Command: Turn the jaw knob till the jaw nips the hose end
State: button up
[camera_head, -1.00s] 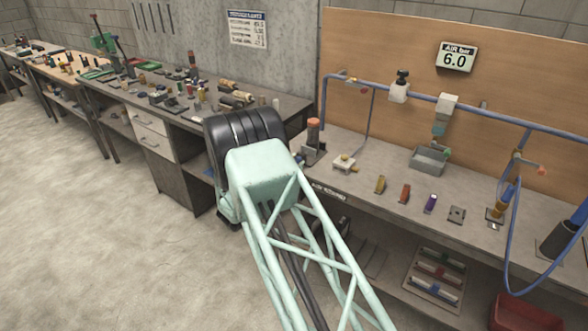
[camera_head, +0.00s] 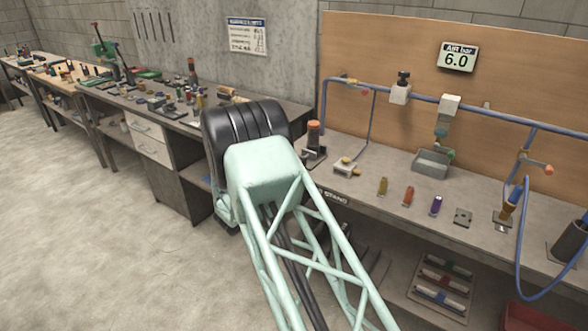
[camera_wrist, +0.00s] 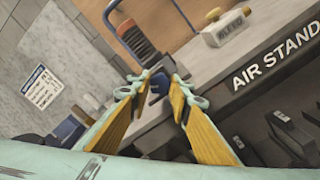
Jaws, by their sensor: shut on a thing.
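In the wrist view my gripper (camera_wrist: 166,84) has its two yellow-padded fingers close together at the front edge of the bench. A small blue part (camera_wrist: 157,85), seemingly the jaw knob, sits between the fingertips, and they are shut on it. Just beyond is a grey metal fixture (camera_wrist: 167,66). Behind it stands a dark ribbed post with an orange-brown top (camera_wrist: 126,27), on a base; it also shows in the head view (camera_head: 314,130). I cannot tell the jaw's gap or the hose end apart here. In the head view my own arm hides the fingers.
A pale block with a yellow knob (camera_wrist: 227,27) stands to the right on the bench, above the AIR STAND lettering (camera_wrist: 275,62). Several coloured small parts, a grey tray (camera_head: 432,163) and a hanging blue hose (camera_head: 521,245) lie further right. The floor at left is clear.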

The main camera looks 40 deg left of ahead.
jog(key=o, duration=0.8)
jog(key=shift+o, duration=0.2)
jog(key=shift+s, duration=0.2)
jog(key=s, duration=0.7)
jog(key=shift+s+d, duration=0.3)
jog(key=shift+d, duration=0.1)
jog(key=shift+w+r, duration=0.1)
